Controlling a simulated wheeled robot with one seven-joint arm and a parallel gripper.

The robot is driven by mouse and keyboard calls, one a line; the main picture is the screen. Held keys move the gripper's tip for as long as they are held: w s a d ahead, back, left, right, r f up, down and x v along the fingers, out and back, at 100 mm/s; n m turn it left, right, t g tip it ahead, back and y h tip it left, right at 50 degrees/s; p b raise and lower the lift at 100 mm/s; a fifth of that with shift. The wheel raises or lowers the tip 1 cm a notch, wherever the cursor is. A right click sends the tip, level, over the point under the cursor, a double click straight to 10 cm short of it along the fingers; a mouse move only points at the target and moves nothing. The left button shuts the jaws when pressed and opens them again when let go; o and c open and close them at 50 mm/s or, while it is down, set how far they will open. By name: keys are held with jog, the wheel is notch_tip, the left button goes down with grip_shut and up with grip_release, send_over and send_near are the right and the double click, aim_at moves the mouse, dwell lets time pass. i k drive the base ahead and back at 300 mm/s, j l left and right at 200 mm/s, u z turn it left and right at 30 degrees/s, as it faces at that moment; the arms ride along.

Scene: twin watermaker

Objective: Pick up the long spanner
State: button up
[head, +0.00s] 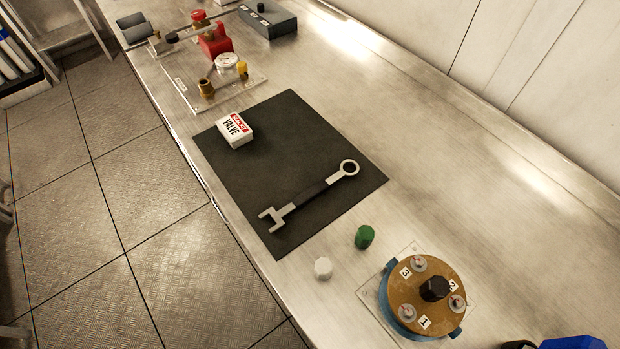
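The long spanner (312,194) lies flat on a dark mat (275,135) on the metal bench. Its open jaw end points to the lower left, near the mat's front edge. Its ring end is at the upper right, near the mat's right edge. Its middle grip is dark and the ends are light grey. Nothing covers it. My gripper is not in view.
A white valve box (235,131) sits on the mat's upper left. A green cap (364,237) and white cap (323,268) stand between the mat and a round brass-topped fixture (405,290). A valve assembly (215,85) stands beyond the mat. Bench right of the mat is clear.

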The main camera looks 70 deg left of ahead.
aim_at(312, 192)
jog(key=j+u, duration=0.2)
jog(key=u, duration=0.2)
jog(key=k+j+u, duration=0.1)
jog(key=j+u, duration=0.15)
jog(key=u, duration=0.15)
jog(key=j+u, duration=0.2)
jog(key=u, duration=0.2)
